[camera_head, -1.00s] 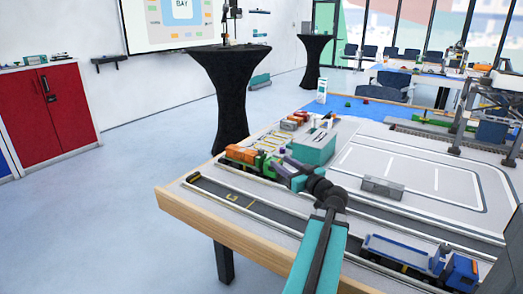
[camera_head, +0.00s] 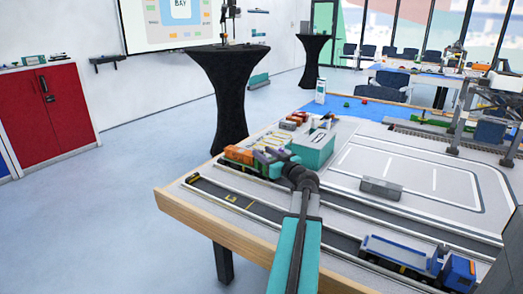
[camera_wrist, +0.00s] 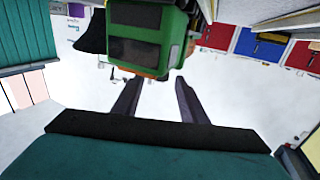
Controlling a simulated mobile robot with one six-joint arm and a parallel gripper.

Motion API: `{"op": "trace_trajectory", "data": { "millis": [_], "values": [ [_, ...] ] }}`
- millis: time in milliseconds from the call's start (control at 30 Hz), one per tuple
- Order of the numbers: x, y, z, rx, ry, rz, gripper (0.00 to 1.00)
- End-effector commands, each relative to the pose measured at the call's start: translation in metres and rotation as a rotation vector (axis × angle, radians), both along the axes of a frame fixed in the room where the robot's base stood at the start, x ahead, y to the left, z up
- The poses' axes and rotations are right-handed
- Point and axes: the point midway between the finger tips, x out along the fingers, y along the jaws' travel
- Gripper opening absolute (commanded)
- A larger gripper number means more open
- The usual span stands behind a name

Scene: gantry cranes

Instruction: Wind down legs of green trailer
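In the wrist view a green vehicle body (camera_wrist: 140,40) with grey window-like panels and an orange part fills the top centre, just beyond my fingertips. My gripper (camera_wrist: 157,84) is open, its two dark fingers apart with nothing visible between them. In the head view a bit of green (camera_head: 263,163) shows at the near left of the layout, beside orange blocks (camera_head: 238,154). My wrist covers much of that spot, so my fingertips are hidden there. I cannot make out the trailer's legs or any crank in either view.
A teal box (camera_head: 313,150) stands right behind my wrist. A grey block (camera_head: 381,189) lies on the marked yard, and a blue truck with a trailer (camera_head: 395,250) stands at the near right. A wooden edge (camera_head: 190,219) bounds the table. The yard's middle is mostly clear.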

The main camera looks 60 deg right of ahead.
Motion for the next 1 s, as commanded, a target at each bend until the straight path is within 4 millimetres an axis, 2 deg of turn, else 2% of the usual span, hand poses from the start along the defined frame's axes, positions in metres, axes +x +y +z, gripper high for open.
{"op": "trace_trajectory", "data": {
  "millis": [100,300,667,900,933,967,1000],
  "values": [
    [0.012,-0.006,0.000,0.000,0.000,0.001,0.39],
    [0.024,-0.010,0.000,0.000,0.000,0.001,0.39],
    [0.026,-0.010,0.000,0.000,0.000,0.001,0.39],
    [0.026,-0.010,0.000,0.000,0.000,0.002,0.00],
    [0.026,-0.010,0.000,0.000,0.000,0.002,0.00],
    [0.029,-0.028,0.000,0.000,0.000,0.003,0.00],
    [0.028,-0.019,0.000,0.000,0.000,0.002,0.00]
  ]
}}
